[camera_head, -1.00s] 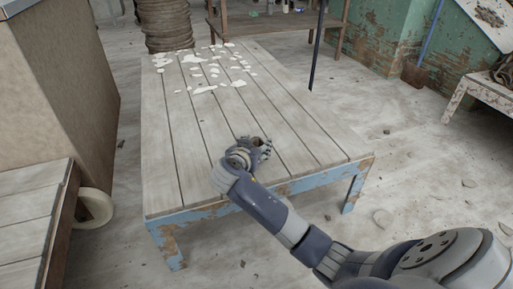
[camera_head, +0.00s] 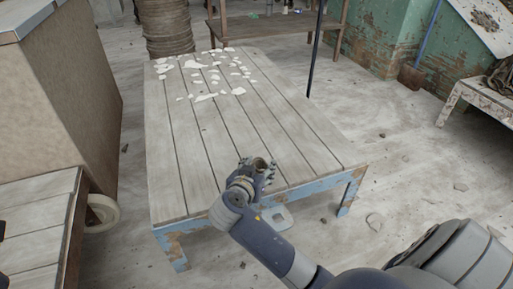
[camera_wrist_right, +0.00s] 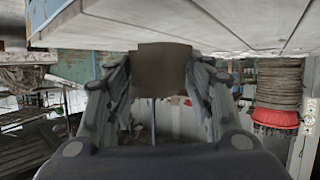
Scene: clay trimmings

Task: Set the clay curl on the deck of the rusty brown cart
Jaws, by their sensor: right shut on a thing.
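My right gripper (camera_head: 265,171) is over the front part of the blue-edged table. It is shut on a small brown piece, the clay curl (camera_head: 257,163). In the right wrist view the curl (camera_wrist_right: 163,70) shows as a plain brown block between the two fingers (camera_wrist_right: 160,90). The cart (camera_head: 40,190) stands at the lower left, with pale planks on its deck, a rusty brown side and a cream wheel (camera_head: 103,209). Its deck is cut off by the picture's edge. My left gripper is not in view.
The plank table (camera_head: 190,150) has several white flakes at its far end. A tall tan cabinet (camera_head: 70,100) stands behind the cart. A gap of floor separates cart and table. A pale flat piece (camera_head: 280,218) shows by the table's front edge.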

